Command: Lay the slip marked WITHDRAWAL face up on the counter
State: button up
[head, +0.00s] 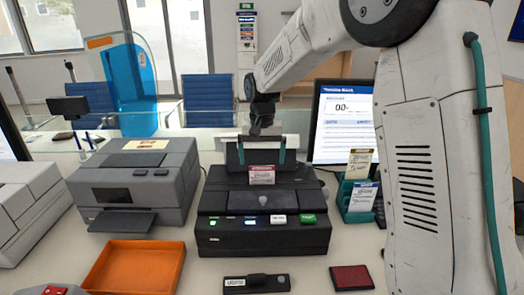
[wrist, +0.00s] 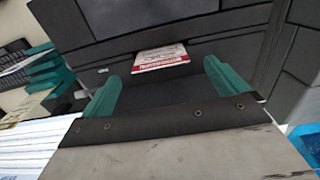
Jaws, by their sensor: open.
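A small slip with a red header band (head: 262,174) stands at the back of the black machine (head: 262,220), its printed side facing the head camera. Its wording is too small to read. The slip also shows in the wrist view (wrist: 160,58), ahead of and between the fingers. My gripper (head: 262,154) is open, its two teal fingers apart just above and behind the slip. It shows in the wrist view too (wrist: 163,75), with nothing visibly held. Two more slips, one cream with a dark header (head: 360,163) and one blue-headed (head: 362,196), stand in a teal rack (head: 345,210).
A grey printer (head: 138,185) stands left of the machine, with an orange tray (head: 135,268) in front. A black stamp-like item (head: 257,283) and a dark red pad (head: 351,278) lie at the front. Bare counter shows between them. A monitor (head: 342,115) stands behind the rack.

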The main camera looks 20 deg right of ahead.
aim_at(262, 172)
notch_tip(262, 172, down, 6)
jog(key=shift+r, duration=0.1)
dwell(0.4)
jog(key=c, duration=1)
jog(key=o, duration=0.4)
jog(key=shift+c, duration=1.5)
jog(key=shift+r, duration=5.7)
